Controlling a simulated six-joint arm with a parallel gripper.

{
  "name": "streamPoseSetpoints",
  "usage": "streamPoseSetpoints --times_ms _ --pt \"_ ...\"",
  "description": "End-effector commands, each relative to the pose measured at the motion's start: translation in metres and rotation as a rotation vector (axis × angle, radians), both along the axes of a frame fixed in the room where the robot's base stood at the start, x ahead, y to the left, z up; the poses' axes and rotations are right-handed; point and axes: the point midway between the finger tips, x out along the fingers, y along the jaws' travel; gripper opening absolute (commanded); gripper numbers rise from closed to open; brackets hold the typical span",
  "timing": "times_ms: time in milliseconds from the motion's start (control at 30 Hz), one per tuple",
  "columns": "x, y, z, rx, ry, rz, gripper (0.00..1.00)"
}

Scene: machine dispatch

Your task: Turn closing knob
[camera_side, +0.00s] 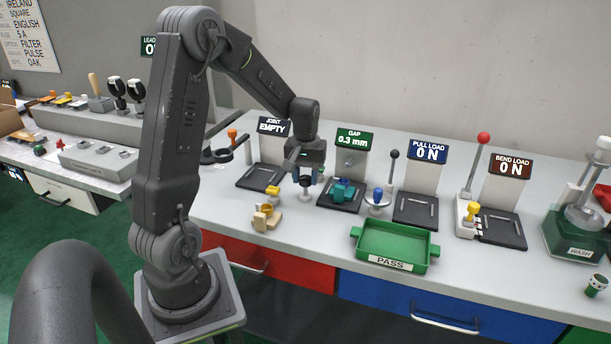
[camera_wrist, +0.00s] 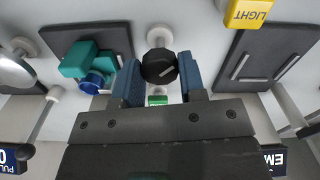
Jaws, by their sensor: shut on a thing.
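The closing knob is a black, faceted knob (camera_wrist: 159,66) on a pale round base, seen at the top middle of the wrist view. In the side view the knob (camera_side: 306,182) is small and dark, left of the gap station's pad. My gripper (camera_side: 309,176) points down over it. In the wrist view the blue fingertips of my gripper (camera_wrist: 160,78) stand on either side of the knob, shut on it. The gap sign (camera_side: 355,139) reads 0.3 mm. A teal part (camera_side: 342,190) with a blue piece sits on the pad; this teal part also shows in the wrist view (camera_wrist: 82,58).
The joint sign (camera_side: 273,127) reads EMPTY, with a dark pad (camera_side: 258,178) below. A yellow LIGHT piece (camera_wrist: 248,13) is near the knob. A green PASS tray (camera_side: 394,264) lies in front. A black-knobbed lever (camera_side: 392,168) stands to the right. The pull and bend signs read 0 N.

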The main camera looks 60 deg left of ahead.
Motion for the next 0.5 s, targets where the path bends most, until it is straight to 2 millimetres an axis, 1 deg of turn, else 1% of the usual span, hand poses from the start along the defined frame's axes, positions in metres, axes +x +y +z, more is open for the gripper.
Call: streamPoseSetpoints --times_ms 500 --pt "0.0002 0.0002 0.0004 0.001 -0.001 -0.474 0.14"
